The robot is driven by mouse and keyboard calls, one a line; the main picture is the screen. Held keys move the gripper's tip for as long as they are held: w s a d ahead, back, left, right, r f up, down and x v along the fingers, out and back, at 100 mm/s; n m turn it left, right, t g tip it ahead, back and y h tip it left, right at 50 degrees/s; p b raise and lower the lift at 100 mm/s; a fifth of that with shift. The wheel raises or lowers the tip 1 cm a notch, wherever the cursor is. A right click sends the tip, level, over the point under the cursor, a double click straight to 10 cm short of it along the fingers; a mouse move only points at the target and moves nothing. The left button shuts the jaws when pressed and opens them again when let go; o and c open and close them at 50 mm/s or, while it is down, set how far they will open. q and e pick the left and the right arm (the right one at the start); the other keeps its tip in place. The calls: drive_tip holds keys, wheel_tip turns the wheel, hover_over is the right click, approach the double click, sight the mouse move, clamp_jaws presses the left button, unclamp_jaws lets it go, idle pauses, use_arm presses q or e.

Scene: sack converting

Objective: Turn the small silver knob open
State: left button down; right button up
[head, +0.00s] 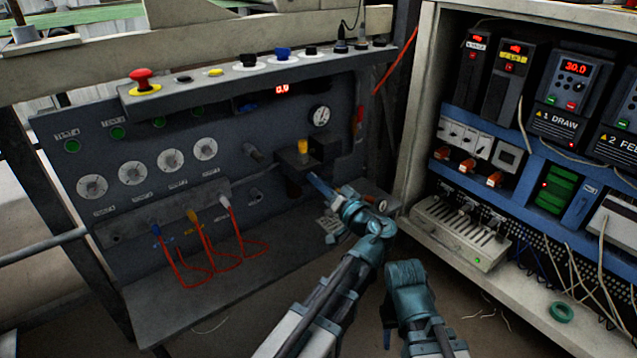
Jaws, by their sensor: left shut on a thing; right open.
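My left gripper (327,203) reaches the lower right of the dark control panel (225,165). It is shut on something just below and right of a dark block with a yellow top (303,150). The thing in its jaws is small and mostly covered, so I cannot tell whether it is the small silver knob. A blue bar (320,187) runs between the dark block and this gripper. A small round metallic fitting (382,205) shows to its right. My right gripper (387,325) is open, low and apart from the panel; its fingers are hard to make out.
A pressure gauge (320,116) sits above the dark block. Several white dials (131,173) and red cables (205,262) are at left. A red mushroom button (140,78) tops the sloped shelf. An open electrical cabinet (420,120) stands close on the right.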

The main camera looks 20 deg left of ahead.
use_arm(q)
drive_tip(key=shift+r+m+g+h+p, duration=0.15)
drive_tip(key=shift+m+p, duration=0.35)
drive_tip(key=shift+m, duration=4.85)
drive_tip(key=shift+m+g+h+p, duration=0.1)
drive_tip(key=shift+m+h+p, duration=0.3)
drive_tip(key=shift+m, duration=4.9)
drive_tip(key=shift+r+m+g+h+p, duration=0.1)
drive_tip(key=shift+m+p, duration=0.5)
drive_tip(key=shift+m, duration=4.75)
drive_tip(key=c, duration=0.8)
unclamp_jaws()
drive_tip(key=shift+o, duration=0.2)
